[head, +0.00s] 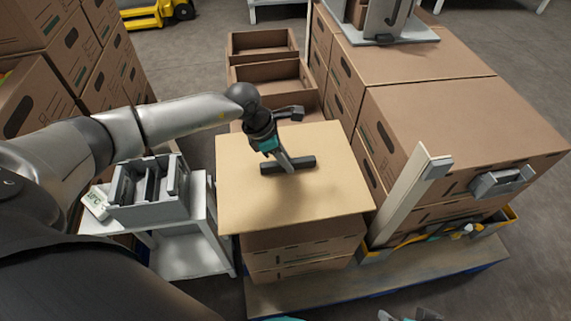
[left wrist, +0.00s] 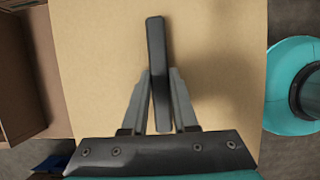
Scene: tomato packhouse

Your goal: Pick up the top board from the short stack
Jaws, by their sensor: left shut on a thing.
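The top board (head: 245,205) is a flat, light tan panel with a black bar handle (head: 303,163) at its middle. It lies level over a short stack of brown cardboard boxes (head: 305,258) and overhangs it; I cannot tell whether it touches the stack. My left gripper (head: 288,165) reaches down from above and is shut on the handle. In the left wrist view, the fingers (left wrist: 160,88) stand on both sides of the handle (left wrist: 156,45), with the board (left wrist: 215,60) filling the background.
A grey divided bin (head: 150,205) stands on a white trolley (head: 190,255) at the left. Taller carton stacks (head: 460,115) stand close at the right, with a pale upright corner post (head: 408,195) in front. Open boxes (head: 265,75) lie behind the board. A pallet (head: 300,295) is below.

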